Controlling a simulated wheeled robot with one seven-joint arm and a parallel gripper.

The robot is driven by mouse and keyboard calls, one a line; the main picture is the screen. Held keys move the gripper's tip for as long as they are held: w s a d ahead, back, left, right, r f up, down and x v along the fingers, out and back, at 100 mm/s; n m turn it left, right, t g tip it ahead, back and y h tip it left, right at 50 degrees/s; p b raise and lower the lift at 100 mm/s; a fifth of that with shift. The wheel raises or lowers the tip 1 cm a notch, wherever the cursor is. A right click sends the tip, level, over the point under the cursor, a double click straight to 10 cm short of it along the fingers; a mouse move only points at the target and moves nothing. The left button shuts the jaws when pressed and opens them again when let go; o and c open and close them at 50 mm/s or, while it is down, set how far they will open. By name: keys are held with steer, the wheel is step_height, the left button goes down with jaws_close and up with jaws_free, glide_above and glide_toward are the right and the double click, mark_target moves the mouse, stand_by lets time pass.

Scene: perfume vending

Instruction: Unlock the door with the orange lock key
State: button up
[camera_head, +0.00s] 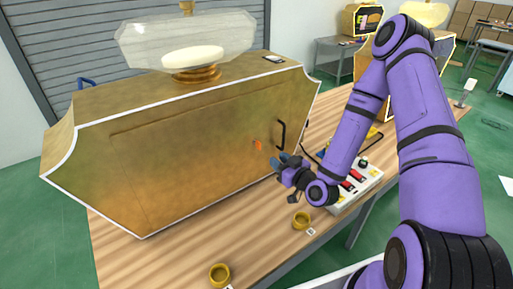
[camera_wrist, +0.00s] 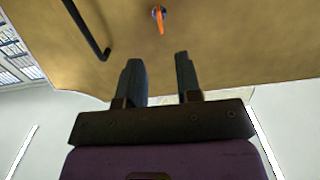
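The orange lock key (camera_head: 258,145) sits in the lock on the front face of the large gold cabinet (camera_head: 85,165). In the wrist view the key (camera_wrist: 161,22) points toward my gripper, with a dark round lock around its base. The door (camera_head: 190,150) is a wide panel outlined on the cabinet front and looks closed. A black door handle (camera_head: 281,134) is right of the key. My gripper (camera_head: 274,160) is below and right of the key; in the wrist view its two fingers (camera_wrist: 162,75) are apart with nothing between them, and the key lies beyond their tips.
The cabinet stands on a wooden table (camera_head: 160,255). Two yellow rings (camera_head: 302,220) (camera_head: 220,274) lie near its front edge. A control box with red switches (camera_head: 352,180) is right of my gripper. A glass-topped fixture (camera_head: 185,45) sits on the cabinet.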

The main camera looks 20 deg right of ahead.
mark_target(260, 150)
steer(key=shift+m+t, duration=0.3)
steer(key=x, duration=1)
steer(key=shift+w+a+f, duration=0.1)
steer(key=shift+w+f, duration=0.1)
steer(key=shift+f, duration=0.05)
jaws_close()
